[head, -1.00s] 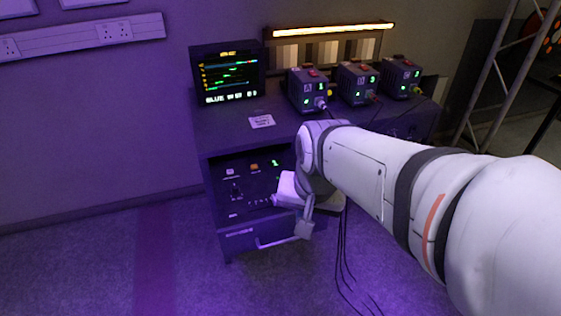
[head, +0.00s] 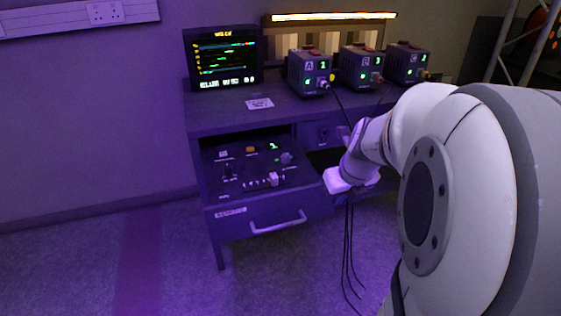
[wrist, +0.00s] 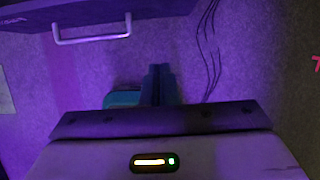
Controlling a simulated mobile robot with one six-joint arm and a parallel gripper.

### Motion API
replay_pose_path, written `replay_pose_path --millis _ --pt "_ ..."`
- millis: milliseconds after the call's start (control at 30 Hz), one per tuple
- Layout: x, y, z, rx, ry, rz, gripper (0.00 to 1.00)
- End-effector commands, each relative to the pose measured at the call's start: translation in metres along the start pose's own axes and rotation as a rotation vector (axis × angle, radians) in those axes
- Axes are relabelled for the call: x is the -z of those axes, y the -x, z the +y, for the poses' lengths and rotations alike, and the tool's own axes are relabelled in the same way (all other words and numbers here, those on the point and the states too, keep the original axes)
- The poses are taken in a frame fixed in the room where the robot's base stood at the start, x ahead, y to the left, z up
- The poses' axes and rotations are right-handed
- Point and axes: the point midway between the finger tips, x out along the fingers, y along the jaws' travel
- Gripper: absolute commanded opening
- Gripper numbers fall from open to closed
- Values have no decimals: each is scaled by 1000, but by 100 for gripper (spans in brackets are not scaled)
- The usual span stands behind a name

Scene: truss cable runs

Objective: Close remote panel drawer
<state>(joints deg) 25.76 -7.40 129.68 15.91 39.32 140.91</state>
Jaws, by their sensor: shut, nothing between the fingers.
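The remote panel drawer (head: 262,180) stands open at the left of the dark desk in the head view, its top panel of buttons, knobs and sliders showing. Its front face carries a pale bar handle (head: 278,222). The handle also shows at the upper left of the wrist view (wrist: 92,38). My gripper (wrist: 160,70) is shut and empty, its fingers together over the carpet, apart from the handle and to its right in the wrist view. In the head view my wrist is just right of the drawer front; the fingertips cannot be made out there.
The desk (head: 225,117) carries a monitor (head: 222,57) and three small boxes (head: 309,72) with cables. Loose black cables (head: 349,250) hang below the desk near my wrist. A metal truss (head: 503,40) stands at the right. The carpet (head: 265,280) in front of the drawer is clear.

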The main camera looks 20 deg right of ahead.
Motion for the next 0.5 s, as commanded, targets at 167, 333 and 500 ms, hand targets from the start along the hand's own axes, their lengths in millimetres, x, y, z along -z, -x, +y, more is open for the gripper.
replay_pose_path --millis 167,333,500 --pt "2 -22 0 -1 -12 2 0" --pt "3 -60 0 -3 -11 4 0" --pt "3 -96 0 -2 -10 4 0"
